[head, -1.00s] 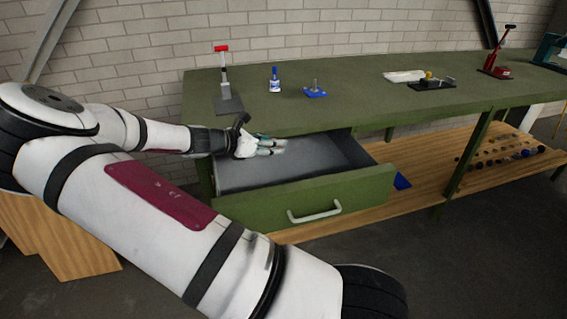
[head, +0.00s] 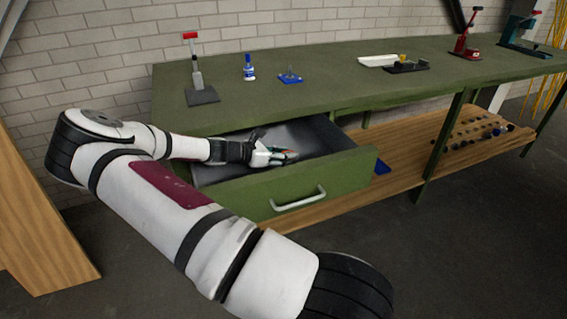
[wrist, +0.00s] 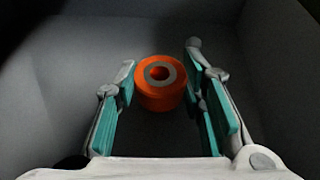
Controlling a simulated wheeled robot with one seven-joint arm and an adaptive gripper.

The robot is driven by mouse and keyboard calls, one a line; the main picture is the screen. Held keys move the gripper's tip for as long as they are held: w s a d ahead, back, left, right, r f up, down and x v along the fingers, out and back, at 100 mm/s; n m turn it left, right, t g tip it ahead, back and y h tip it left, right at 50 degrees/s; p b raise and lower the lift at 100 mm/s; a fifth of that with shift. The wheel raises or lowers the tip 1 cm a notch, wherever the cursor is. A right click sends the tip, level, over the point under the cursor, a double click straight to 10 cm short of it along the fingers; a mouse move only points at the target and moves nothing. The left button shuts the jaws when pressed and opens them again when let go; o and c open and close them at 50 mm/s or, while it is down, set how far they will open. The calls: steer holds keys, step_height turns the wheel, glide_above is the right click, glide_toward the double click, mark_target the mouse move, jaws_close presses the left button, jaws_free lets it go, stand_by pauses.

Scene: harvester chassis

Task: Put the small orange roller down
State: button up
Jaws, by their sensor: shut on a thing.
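The small orange roller (wrist: 160,95) shows in the wrist view as a short orange cylinder with a grey ring and a dark hole. It sits between the teal-padded fingers of my gripper (wrist: 160,70), which is shut on it. Dark grey drawer walls and floor surround it; I cannot tell whether the roller touches the floor. In the head view my gripper (head: 284,157) reaches into the open green drawer (head: 315,190) under the bench. The roller is not discernible there.
The green bench top (head: 340,85) overhangs the drawer's back. On it stand a red-topped tool on a grey plate (head: 202,96), a blue-and-white bottle (head: 249,68) and a small blue fixture (head: 290,77). A wooden lower shelf (head: 405,165) holds several small round parts.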

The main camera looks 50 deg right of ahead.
step_height(320, 180, down, 3)
steer(key=shift+f, duration=0.1)
steer(key=o, duration=1.1)
steer(key=shift+o, duration=0.2)
steer(key=shift+r, duration=0.2)
steer(key=v, duration=1.2)
steer(key=shift+f, duration=0.1)
